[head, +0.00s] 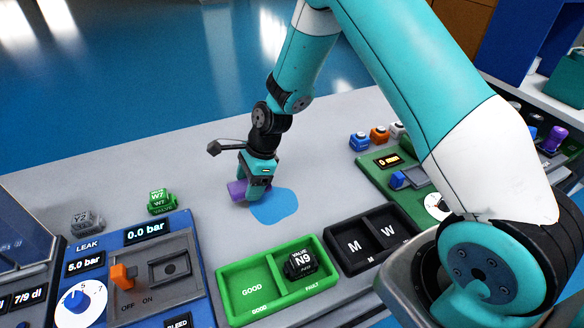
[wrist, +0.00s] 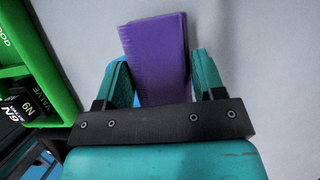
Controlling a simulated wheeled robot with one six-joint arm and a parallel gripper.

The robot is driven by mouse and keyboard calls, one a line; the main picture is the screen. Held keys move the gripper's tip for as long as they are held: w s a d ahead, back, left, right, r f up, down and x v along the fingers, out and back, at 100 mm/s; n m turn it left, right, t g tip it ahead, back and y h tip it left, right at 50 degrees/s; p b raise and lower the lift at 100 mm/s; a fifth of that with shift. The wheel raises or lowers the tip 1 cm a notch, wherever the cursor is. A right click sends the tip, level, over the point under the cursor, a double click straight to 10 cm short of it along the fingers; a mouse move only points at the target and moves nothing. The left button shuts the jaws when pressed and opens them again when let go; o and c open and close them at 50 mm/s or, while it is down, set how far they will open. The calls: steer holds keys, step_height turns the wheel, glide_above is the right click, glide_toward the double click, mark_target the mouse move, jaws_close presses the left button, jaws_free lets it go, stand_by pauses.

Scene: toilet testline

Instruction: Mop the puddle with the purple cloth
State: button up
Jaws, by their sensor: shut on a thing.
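The purple cloth (head: 237,190) is a small folded block at the left edge of the puddle in the head view. It also shows between the fingers in the wrist view (wrist: 157,55). The puddle (head: 274,206) is a flat blue patch on the grey bench top (head: 330,150). My gripper (head: 254,193) points down over the puddle's left side and is shut on the cloth. In the wrist view my gripper (wrist: 155,85) has a finger on each side of the cloth, and a bit of blue shows behind it. Whether the cloth touches the bench is hard to tell.
A green tray (head: 234,308) holding a black N9 valve (head: 299,263) stands in front of the puddle, beside a black tray (head: 336,258). A green W7 valve (head: 161,200) and a grey Y2 valve (head: 86,221) stand to the left. The bench behind the puddle is clear.

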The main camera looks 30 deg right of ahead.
steer(key=shift+r+p, duration=1.6)
steer(key=shift+r, duration=0.5)
